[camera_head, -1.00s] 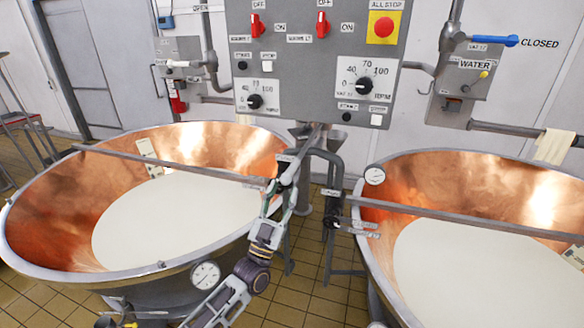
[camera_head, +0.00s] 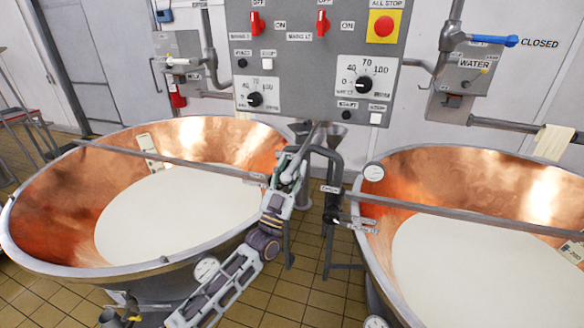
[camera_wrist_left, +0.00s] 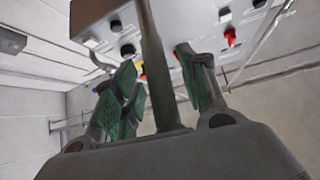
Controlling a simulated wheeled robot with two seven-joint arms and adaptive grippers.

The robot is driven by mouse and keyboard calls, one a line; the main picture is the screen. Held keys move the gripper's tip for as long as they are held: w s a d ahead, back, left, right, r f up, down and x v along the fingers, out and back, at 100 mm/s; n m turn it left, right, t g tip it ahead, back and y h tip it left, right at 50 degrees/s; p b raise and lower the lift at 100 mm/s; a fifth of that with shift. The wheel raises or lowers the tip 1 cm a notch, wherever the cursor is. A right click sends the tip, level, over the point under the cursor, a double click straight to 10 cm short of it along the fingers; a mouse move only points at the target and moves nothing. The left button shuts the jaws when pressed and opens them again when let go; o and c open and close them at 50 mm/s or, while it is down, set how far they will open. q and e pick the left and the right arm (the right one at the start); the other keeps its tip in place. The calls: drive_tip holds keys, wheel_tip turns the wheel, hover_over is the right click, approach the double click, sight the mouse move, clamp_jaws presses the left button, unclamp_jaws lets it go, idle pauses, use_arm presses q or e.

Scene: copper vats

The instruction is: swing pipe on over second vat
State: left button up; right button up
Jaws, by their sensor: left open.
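Two copper vats hold white liquid: the left vat (camera_head: 60,205) and the right vat (camera_head: 460,165). A grey pipe (camera_head: 314,138) comes down from below the control panel, between the vats; a curved dark pipe (camera_head: 334,165) stands beside it. My left gripper (camera_head: 292,165) is at the lower end of the grey pipe, near the right rim of the left vat. In the left wrist view the pipe (camera_wrist_left: 155,65) runs between the green-padded fingers (camera_wrist_left: 160,95), which stand apart. The gripper hides the pipe's near end in the head view. My right gripper is out of view.
The control panel (camera_head: 310,70) with knobs and red switches hangs behind the vats. Straight bars cross both vats, the left bar (camera_head: 170,160) and the right bar (camera_head: 450,209). A gauge (camera_head: 373,172) sits on the right vat's rim. Tiled floor (camera_head: 300,290) shows between the vats.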

use_arm(q)
clamp_jaws()
drive_tip(key=shift+a, duration=0.1)
idle(0.4)
